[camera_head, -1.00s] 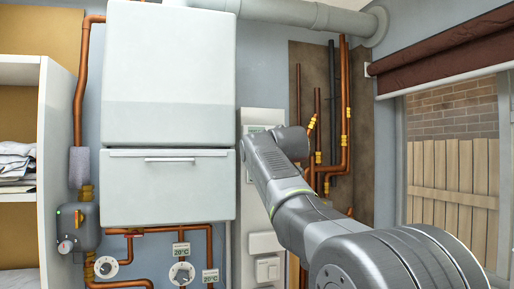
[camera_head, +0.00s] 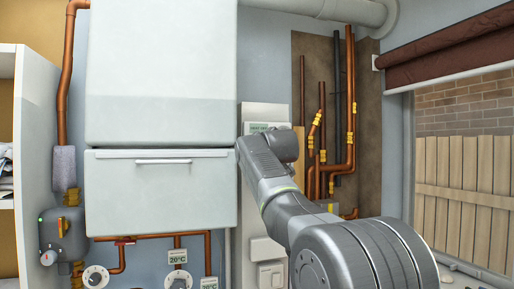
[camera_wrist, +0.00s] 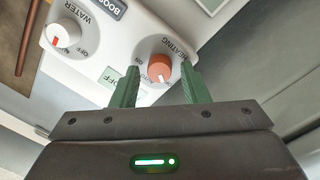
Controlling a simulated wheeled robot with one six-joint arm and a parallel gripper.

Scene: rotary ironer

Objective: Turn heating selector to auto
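A display reading OFF (camera_wrist: 109,77) lies left of the dial. In the camera_head view the panel (camera_head: 263,111) is mostly hidden behind my arm, and my fingers are hidden.
A white WATER dial (camera_wrist: 67,35) with a red mark and a dark BOOST label (camera_wrist: 112,7) sit on the same panel. In the camera_head view a large white boiler (camera_head: 160,75) stands left of my arm. Copper pipes (camera_head: 350,110) run on its right.

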